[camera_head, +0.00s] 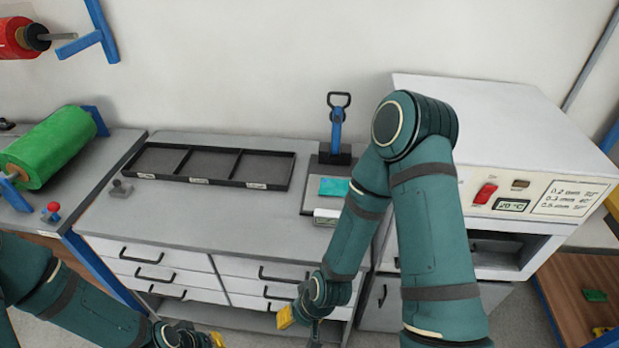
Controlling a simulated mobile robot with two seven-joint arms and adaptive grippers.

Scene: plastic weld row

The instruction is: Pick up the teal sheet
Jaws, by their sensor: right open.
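The teal sheet (333,187) is a small flat rectangle. It lies on a dark plate at the foot of the blue-handled lever tool (337,130), on the right part of the grey worktop. My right gripper (298,322) is open and looks empty. It is in front of the drawers, nearer to me than the sheet and well apart from it. My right forearm passes close to the right of the sheet in the picture. My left gripper (212,340) is at the bottom edge, mostly cut off, so its jaws cannot be judged.
A black tray with three compartments (208,182) lies along the back of the worktop (200,222). A white oven (480,110) with a red switch stands right, behind my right arm. The worktop's front middle is clear.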

